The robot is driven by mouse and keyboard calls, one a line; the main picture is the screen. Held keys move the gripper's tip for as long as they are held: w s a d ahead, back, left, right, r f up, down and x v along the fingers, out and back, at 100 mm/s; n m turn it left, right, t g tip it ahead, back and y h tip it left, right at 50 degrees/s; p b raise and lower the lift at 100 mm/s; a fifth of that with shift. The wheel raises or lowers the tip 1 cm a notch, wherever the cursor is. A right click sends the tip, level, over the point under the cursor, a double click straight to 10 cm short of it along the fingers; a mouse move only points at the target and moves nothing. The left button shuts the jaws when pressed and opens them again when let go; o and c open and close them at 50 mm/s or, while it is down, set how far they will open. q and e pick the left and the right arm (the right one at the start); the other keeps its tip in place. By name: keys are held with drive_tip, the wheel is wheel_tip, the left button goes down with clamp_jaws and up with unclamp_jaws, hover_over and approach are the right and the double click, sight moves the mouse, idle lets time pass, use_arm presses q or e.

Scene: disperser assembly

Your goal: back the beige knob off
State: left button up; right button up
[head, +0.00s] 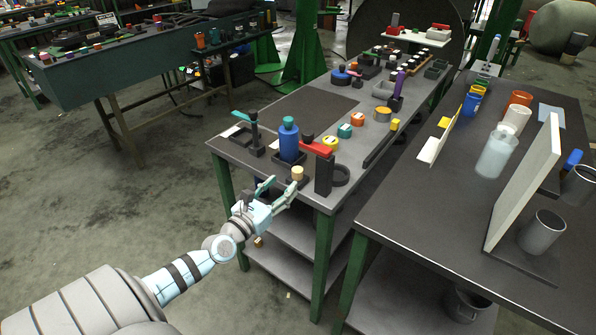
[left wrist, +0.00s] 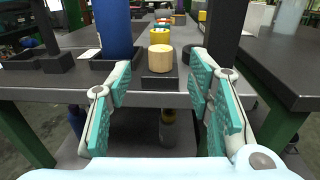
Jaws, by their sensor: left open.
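The beige knob (head: 297,172) is a small upright cylinder on a dark block near the front edge of the grey table. In the left wrist view the knob (left wrist: 160,58) stands centred, just beyond and above my fingertips. My left gripper (head: 279,187) is open and empty, in front of the table edge. In the left wrist view its teal-padded fingers (left wrist: 160,88) are spread to both sides of the knob's line, apart from it. The knob's lower end, where it meets the dark block (left wrist: 160,82), is only partly visible.
A blue bottle (head: 288,140) stands left of the knob. A dark post with a red top (head: 323,172) stands close on its right. Several coloured pieces lie farther back. A second table (head: 400,205) with a white upright panel (head: 522,185) is at right.

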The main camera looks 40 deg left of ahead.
sight(294, 175)
use_arm(q)
drive_tip(key=w, duration=0.2)
drive_tip(key=w+b, duration=0.1)
drive_tip(key=w, duration=0.2)
drive_tip(key=w+b, duration=0.1)
drive_tip(key=w, duration=0.1)
drive_tip(key=shift+w+a+f, duration=0.2)
drive_tip(key=shift+w+a, duration=0.1)
drive_tip(key=shift+w+a+r, duration=0.1)
drive_tip(key=shift+w, duration=0.5)
